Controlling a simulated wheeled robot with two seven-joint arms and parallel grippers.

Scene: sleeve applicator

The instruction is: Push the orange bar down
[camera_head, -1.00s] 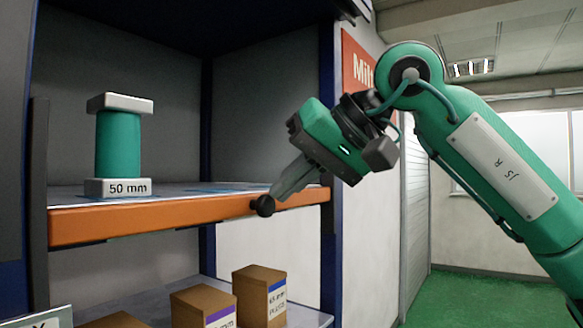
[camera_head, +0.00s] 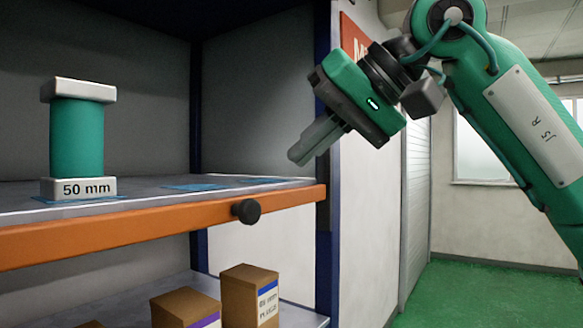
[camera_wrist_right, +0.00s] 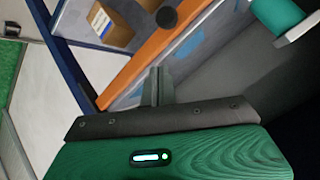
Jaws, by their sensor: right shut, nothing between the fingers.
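The orange bar (camera_head: 150,228) runs along the front edge of a grey shelf, with a black round knob (camera_head: 246,211) on its front. The bar also shows in the right wrist view (camera_wrist_right: 142,62), with the knob (camera_wrist_right: 167,17) near the top. My right gripper (camera_head: 297,157) is shut and empty, above and to the right of the knob. Its fingers point down and left and do not touch the bar in the head view. In the right wrist view the shut fingers (camera_wrist_right: 157,75) show beside the bar. My left gripper is not in view.
A green cylinder with white end blocks (camera_head: 77,138), marked 50 mm, stands on the shelf (camera_head: 150,190) at left. Brown boxes (camera_head: 250,297) sit on a lower shelf. A dark blue post (camera_head: 327,110) stands at the shelf's right end. Open room lies right.

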